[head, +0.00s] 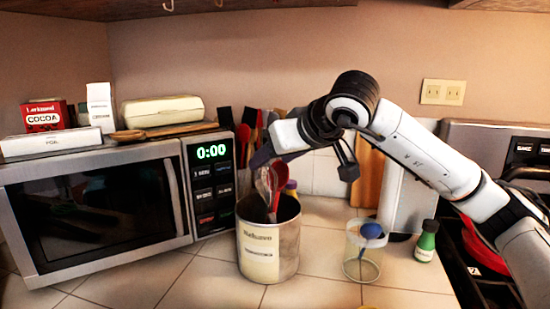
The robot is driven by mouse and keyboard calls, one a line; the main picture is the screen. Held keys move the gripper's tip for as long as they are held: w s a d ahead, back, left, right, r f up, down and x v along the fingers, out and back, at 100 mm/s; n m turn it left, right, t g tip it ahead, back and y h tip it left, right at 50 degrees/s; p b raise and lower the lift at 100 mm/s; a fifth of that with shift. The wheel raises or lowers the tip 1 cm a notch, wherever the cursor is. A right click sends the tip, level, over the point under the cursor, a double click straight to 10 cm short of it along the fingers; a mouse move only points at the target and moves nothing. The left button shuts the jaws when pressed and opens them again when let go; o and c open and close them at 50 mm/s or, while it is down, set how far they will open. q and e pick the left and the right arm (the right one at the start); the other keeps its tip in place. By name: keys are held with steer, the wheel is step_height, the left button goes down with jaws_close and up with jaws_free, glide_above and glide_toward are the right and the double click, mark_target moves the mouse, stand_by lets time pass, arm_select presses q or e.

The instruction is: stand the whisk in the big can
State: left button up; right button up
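The big can (285,255) is a metal can with a cream label on the counter at the picture's middle. A whisk (265,183) shows wire loops above its left rim. It leans inside the can with its lower end hidden. A red spoon (281,180) is beside the whisk in the can. My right gripper (302,168) hangs above the can, pointing down. Its two fingers look spread apart, one near the whisk's top and one to the right, with no object seen between the tips. I cannot tell whether the left finger touches the whisk. My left gripper is out of view.
A clear jar (361,262) with a blue utensil (371,231) and a green-bodied bottle (427,241) stand right of the can. A microwave (100,200) is at left with boxes on top. More utensils stand behind the can. The front counter is clear.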

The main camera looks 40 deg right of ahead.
steer(key=v, duration=1)
steer(key=shift+s+r, duration=0.1)
steer(key=shift+r, duration=0.05)
stand_by(0.8)
